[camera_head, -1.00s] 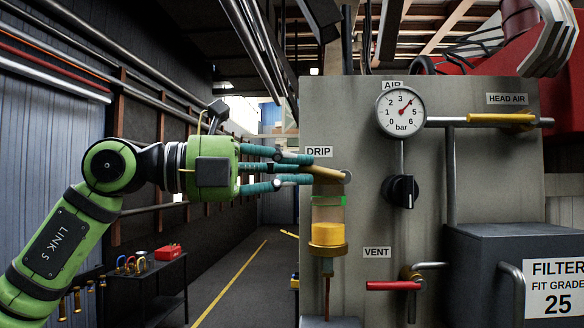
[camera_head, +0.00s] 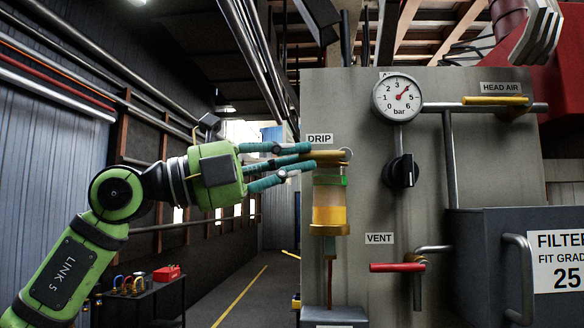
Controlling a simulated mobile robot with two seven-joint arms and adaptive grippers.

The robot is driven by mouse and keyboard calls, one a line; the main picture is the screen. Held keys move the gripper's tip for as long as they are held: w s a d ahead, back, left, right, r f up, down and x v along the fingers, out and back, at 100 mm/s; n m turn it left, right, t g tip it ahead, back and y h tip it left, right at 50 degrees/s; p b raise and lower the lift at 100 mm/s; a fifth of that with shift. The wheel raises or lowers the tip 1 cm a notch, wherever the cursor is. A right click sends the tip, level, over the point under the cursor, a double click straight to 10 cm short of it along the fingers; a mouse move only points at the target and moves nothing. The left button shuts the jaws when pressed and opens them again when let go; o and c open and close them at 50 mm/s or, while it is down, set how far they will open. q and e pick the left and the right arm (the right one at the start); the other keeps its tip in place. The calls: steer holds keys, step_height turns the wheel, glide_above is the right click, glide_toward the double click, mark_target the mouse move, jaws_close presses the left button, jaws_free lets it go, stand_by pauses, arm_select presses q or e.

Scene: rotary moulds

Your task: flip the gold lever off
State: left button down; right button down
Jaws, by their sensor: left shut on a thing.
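The gold lever (camera_head: 326,155) sits just below the DRIP label (camera_head: 319,139) on the grey panel, above a clear cup (camera_head: 329,203) with amber liquid. It lies nearly level, with its pivot end at the right. My left gripper (camera_head: 307,158) reaches in from the left, its teal fingers shut on the lever's left part, which they partly hide. My right gripper is not in view.
A dial gauge (camera_head: 397,97) and black knob (camera_head: 401,171) are right of the lever. A yellow HEAD AIR lever (camera_head: 495,101) and red VENT lever (camera_head: 397,267) share the panel (camera_head: 365,205). A tool cart (camera_head: 150,305) stands lower left; the aisle (camera_head: 270,290) is clear.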

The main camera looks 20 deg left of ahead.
arm_select(q)
steer(key=shift+d, duration=0.1)
steer(key=c, duration=1.3)
jaws_free()
steer(key=shift+s+d, duration=0.1)
steer(key=shift+s, duration=0.05)
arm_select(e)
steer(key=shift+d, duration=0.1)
arm_select(q)
steer(key=v, duration=1.2)
steer(key=shift+r, duration=0.1)
